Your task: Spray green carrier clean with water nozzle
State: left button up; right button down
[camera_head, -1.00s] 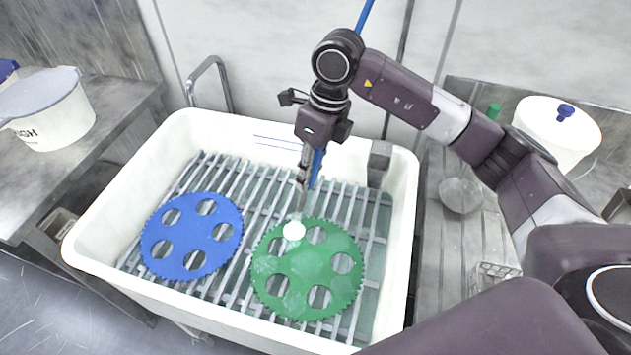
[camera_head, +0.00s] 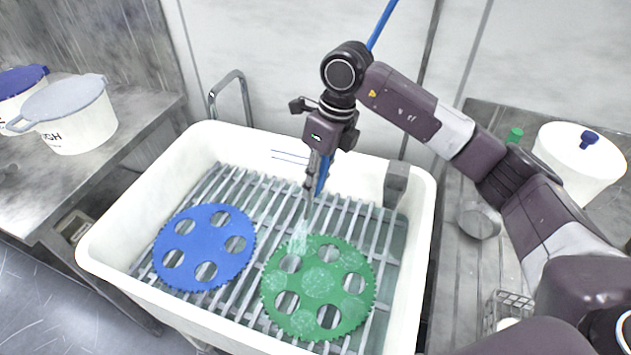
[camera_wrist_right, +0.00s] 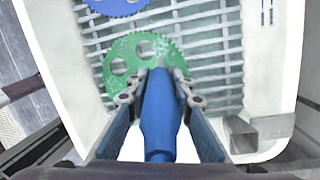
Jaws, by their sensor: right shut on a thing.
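The green carrier (camera_head: 318,282), a toothed disc with several round holes, lies flat on the slatted rack in the white sink. Pale whitish patches show on its face, and a whitish spray falls on its upper left edge. It also shows in the right wrist view (camera_wrist_right: 127,50), partly hidden by the nozzle and fingers. My right gripper (camera_head: 318,172) is above the rack, pointing down, shut on the blue water nozzle (camera_wrist_right: 160,110). The nozzle's tip points at the carrier from above, apart from it. My left gripper is not in view.
A blue carrier (camera_head: 205,247) lies on the rack to the left of the green one. The white sink's rim (camera_head: 120,285) surrounds both. A grey block (camera_head: 396,183) sits at the sink's back right corner. White lidded buckets stand on the left counter (camera_head: 70,112) and the right counter (camera_head: 580,158).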

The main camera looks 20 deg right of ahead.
jog(key=shift+r, duration=0.15)
jog(key=shift+r+p, duration=1.45)
jog(key=shift+r, duration=0.95)
jog(key=shift+r+p, duration=1.2)
jog(key=shift+r, duration=0.9)
jog(key=shift+f, duration=0.1)
